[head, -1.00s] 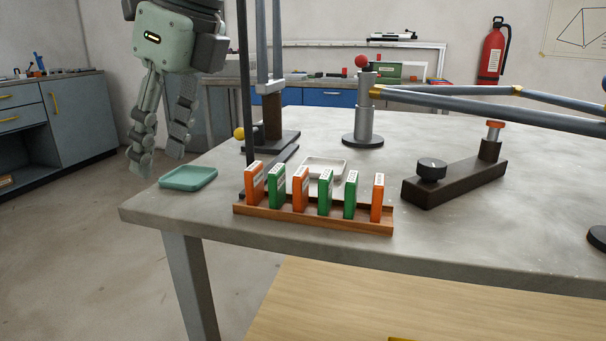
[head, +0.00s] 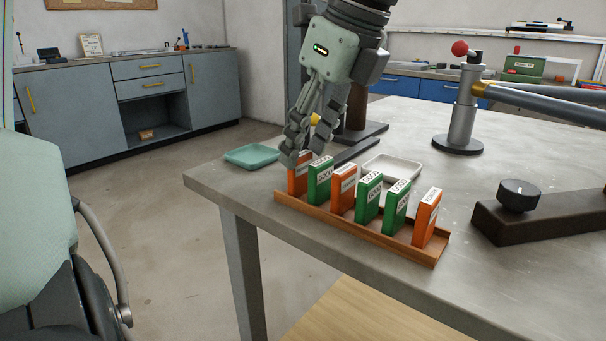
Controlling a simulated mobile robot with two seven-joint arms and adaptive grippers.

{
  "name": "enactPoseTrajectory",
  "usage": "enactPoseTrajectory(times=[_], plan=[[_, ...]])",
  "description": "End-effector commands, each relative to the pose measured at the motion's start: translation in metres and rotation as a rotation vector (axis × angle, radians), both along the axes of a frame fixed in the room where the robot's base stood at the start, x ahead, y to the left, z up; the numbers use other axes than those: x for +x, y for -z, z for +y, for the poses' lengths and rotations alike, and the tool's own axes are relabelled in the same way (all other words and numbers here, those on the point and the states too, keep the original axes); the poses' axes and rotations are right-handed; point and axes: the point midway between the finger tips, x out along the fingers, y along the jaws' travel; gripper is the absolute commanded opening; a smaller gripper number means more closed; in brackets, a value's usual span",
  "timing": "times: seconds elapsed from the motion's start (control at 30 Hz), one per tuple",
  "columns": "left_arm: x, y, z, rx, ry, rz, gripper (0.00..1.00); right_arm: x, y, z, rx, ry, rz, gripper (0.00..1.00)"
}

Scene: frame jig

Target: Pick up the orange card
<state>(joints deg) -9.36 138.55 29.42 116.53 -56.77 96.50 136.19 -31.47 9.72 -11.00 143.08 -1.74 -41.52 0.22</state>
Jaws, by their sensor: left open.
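Several cards stand upright in a row in a wooden rack (head: 372,235) near the table's front edge. Three are orange: one at the left end (head: 296,181), one third from the left (head: 343,190), and one at the right end (head: 427,218). Green cards, such as the second from the left (head: 319,183), stand between them. My left gripper (head: 304,156) points down with its fingers open at the top of the left-end orange card. A finger covers part of that card; I cannot tell whether it touches. My right gripper is not in view.
A teal tray (head: 252,156) lies left of the rack and a white tray (head: 392,168) behind it. A grey post with a red ball (head: 460,110) stands at the back. A dark block with a black knob (head: 518,195) is at the right. The grey table (head: 240,188) is bare at the front left.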

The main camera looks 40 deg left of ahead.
Motion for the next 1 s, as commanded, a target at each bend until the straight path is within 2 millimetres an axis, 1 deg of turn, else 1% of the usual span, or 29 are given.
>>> enactPoseTrajectory(times=[0.03, 0.1, 0.23, 0.33, 0.53, 0.57, 0.77, 1.0], plan=[[-0.001, 0.008, 0.002, -0.003, 0.002, 0.004, 0.43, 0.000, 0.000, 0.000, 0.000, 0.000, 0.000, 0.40], [-0.001, 0.019, 0.006, -0.004, 0.001, 0.004, 0.43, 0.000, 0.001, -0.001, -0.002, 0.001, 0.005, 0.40], [-0.001, 0.034, 0.013, -0.003, -0.001, 0.000, 0.43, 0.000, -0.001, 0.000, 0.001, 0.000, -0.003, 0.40], [-0.001, 0.039, 0.015, -0.002, -0.001, -0.002, 0.43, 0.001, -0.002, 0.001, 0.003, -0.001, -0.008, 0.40], [-0.001, 0.039, 0.015, -0.001, -0.001, -0.003, 0.43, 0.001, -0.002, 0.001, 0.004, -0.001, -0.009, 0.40], [-0.001, 0.039, 0.015, -0.001, -0.001, -0.003, 0.41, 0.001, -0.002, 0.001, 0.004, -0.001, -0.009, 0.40], [-0.001, 0.039, 0.015, -0.001, -0.001, -0.003, 0.16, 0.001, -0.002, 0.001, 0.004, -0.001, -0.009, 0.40], [-0.001, 0.038, 0.015, -0.001, -0.001, -0.003, 0.15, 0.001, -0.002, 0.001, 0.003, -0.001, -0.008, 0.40]])
